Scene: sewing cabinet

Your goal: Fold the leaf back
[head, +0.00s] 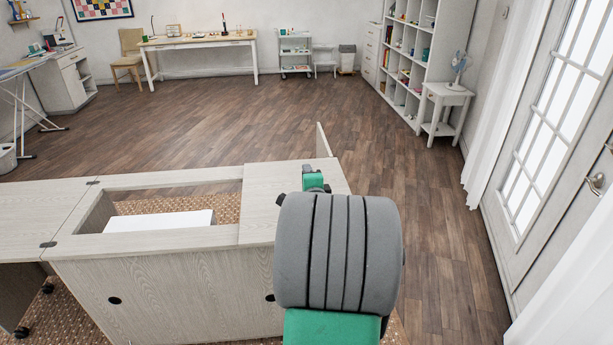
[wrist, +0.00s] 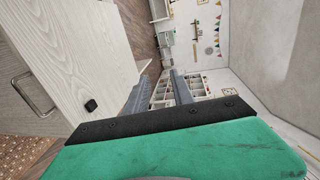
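The pale wood cabinet (head: 165,290) stands in front of me in the head view. A flat leaf (head: 35,205) extends level from its left side, with dark hinges at the seam. A square panel (head: 265,200) lies flat across the right part of the top, partly hidden by my arm. A thin upright board (head: 322,142) shows beyond its far edge. My gripper is mostly hidden behind my arm in the head view. In the wrist view my gripper (wrist: 160,74) has its fingers apart, with nothing seen between them, close beside a pale wood panel (wrist: 85,55).
The cabinet's open well (head: 165,203) holds a white block (head: 158,221). The wood floor right of the cabinet is clear up to the glazed door (head: 565,130).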

